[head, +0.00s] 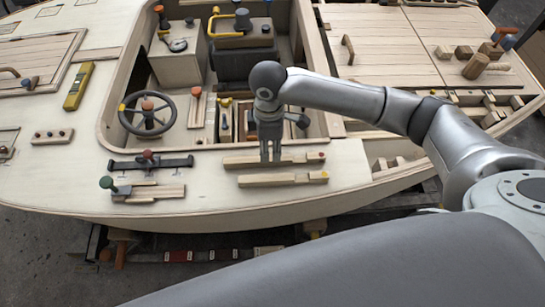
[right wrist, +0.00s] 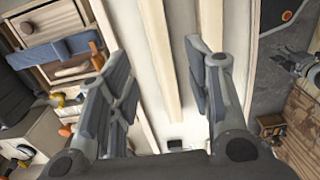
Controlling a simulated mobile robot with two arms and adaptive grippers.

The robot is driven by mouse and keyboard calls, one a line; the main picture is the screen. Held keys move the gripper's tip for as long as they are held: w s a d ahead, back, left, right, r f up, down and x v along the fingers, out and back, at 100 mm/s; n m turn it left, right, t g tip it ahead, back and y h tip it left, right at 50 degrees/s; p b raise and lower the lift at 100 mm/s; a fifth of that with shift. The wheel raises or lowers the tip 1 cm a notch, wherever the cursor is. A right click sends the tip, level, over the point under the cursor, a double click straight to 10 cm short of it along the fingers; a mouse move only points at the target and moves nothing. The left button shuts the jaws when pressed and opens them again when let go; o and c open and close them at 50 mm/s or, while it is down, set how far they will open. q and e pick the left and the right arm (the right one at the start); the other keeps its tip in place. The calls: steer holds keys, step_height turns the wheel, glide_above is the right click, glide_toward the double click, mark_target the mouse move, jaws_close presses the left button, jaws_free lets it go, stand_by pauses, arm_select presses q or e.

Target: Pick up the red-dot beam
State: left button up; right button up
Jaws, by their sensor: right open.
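The red-dot beam (head: 300,159) is a pale wooden bar with a red dot at its right end, lying on the near side deck beside the cockpit. A similar beam with a yellow dot (head: 300,179) lies parallel, nearer the hull edge. My right gripper (head: 271,158) points down with its tips over the middle of the red-dot beam, hiding part of it. In the right wrist view the gripper (right wrist: 165,85) is open, and a pale beam (right wrist: 158,60) shows between its fingers. Its dot is not visible there, and I cannot tell whether the fingers touch it. My left gripper is not in view.
A steering wheel (head: 147,115) and consoles (head: 179,58) stand in the cockpit behind. A dark rail (head: 150,164) and a green-knobbed latch (head: 145,191) sit left on the deck. A yellow level (head: 77,86) lies farther left. The deck between has free room.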

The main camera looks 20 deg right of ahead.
steer(key=shift+a+f+p, duration=0.2)
steer(key=shift+f+p, duration=0.1)
steer(key=shift+f, duration=1.35)
steer(key=shift+a+f+p, duration=0.2)
steer(key=shift+f+p, duration=0.1)
steer(key=shift+f, duration=1.35)
steer(key=shift+c, duration=0.2)
jaws_close()
steer(key=shift+r, duration=0.1)
